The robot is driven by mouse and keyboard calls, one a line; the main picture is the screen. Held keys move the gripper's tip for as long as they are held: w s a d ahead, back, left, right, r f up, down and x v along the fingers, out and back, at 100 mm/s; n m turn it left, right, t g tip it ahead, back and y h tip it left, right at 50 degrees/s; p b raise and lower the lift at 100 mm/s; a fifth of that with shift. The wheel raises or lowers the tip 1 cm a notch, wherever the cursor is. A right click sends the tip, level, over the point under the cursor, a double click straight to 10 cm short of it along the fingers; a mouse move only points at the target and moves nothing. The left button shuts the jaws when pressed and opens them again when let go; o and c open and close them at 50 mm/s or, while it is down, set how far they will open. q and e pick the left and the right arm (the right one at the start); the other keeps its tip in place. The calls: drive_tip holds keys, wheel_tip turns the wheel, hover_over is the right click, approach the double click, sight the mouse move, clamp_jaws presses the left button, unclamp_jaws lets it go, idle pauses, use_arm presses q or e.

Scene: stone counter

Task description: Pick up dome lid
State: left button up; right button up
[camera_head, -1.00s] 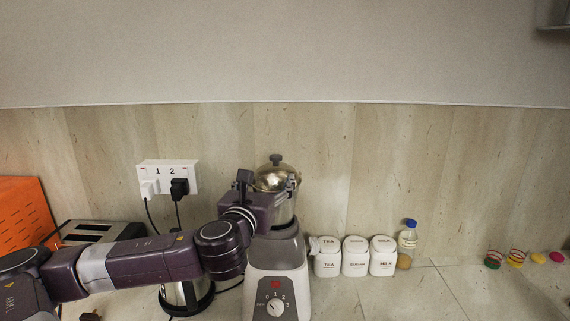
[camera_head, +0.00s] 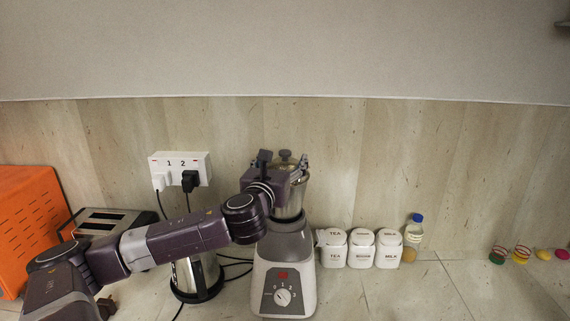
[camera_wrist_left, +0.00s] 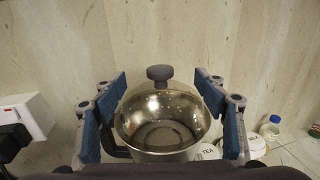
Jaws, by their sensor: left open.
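The dome lid (camera_wrist_left: 160,98) is a shiny, domed cover with a dark round knob (camera_wrist_left: 159,73) on top. It sits on the metal jar of a grey and white blender (camera_head: 284,262). In the head view the knob (camera_head: 285,155) shows above my left gripper (camera_head: 284,162), which hides most of the lid. In the left wrist view my left gripper (camera_wrist_left: 160,82) is open, with one blue-padded finger on each side of the lid. I see gaps between the pads and the knob. My right gripper is not in view.
A kettle (camera_head: 198,277) and toaster (camera_head: 105,222) stand left of the blender, near a wall socket (camera_head: 181,165) with cables. White canisters (camera_head: 361,248) and a blue-capped bottle (camera_head: 412,236) stand to the right. The counter at front right is clear.

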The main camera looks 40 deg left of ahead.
use_arm(q)
drive_tip(key=shift+x, duration=0.9)
drive_tip(key=shift+s+f, duration=0.1)
drive_tip(key=c, duration=0.5)
drive_tip(key=shift+s+d, duration=0.1)
drive_tip(key=c, duration=0.8)
drive_tip(key=shift+c, duration=0.5)
